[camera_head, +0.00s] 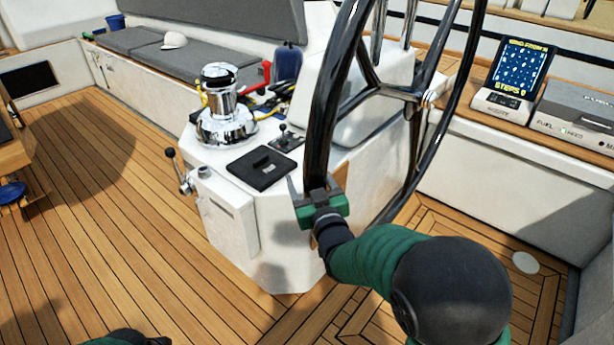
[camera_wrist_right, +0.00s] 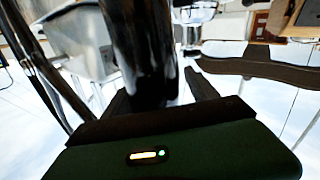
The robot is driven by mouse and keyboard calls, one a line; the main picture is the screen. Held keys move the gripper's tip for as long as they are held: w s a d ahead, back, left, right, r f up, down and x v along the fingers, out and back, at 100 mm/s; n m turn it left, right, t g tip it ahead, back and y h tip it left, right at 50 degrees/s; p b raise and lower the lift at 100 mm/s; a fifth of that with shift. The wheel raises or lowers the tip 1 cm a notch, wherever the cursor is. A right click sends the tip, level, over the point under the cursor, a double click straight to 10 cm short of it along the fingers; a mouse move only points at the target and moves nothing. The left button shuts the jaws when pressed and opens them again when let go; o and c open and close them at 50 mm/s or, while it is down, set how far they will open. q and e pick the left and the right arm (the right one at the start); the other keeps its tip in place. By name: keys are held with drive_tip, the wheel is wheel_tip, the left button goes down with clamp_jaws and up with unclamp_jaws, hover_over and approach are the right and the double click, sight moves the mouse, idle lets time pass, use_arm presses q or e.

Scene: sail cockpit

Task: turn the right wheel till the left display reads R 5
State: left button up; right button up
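The large black steering wheel (camera_head: 331,90) stands upright at the centre, with metal spokes meeting at a hub to the right. My right gripper (camera_head: 314,185) is at the lower near part of its rim. In the right wrist view the rim (camera_wrist_right: 145,50) passes between the two fingers (camera_wrist_right: 160,95). A gap shows between the rim and the right-hand finger, so the gripper is open around the rim. No display with an R reading can be made out. My left gripper is out of view; only a bit of dark and green arm shows at the bottom left.
A white pedestal (camera_head: 278,245) with a chrome winch (camera_head: 221,110), a black pad (camera_head: 262,167) and levers stands left of the wheel. A blue screen (camera_head: 519,70) showing "STEPS" and a grey box (camera_head: 580,108) sit on the right ledge. Teak floor (camera_head: 110,220) is clear at left.

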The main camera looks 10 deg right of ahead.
sight(338, 32)
drive_tip(key=shift+w+d+f, duration=0.1)
drive_tip(key=shift+d+f, duration=0.05)
drive_tip(key=shift+d, duration=0.25)
drive_tip(key=c, duration=0.7)
drive_tip(key=shift+a, duration=0.1)
clamp_jaws()
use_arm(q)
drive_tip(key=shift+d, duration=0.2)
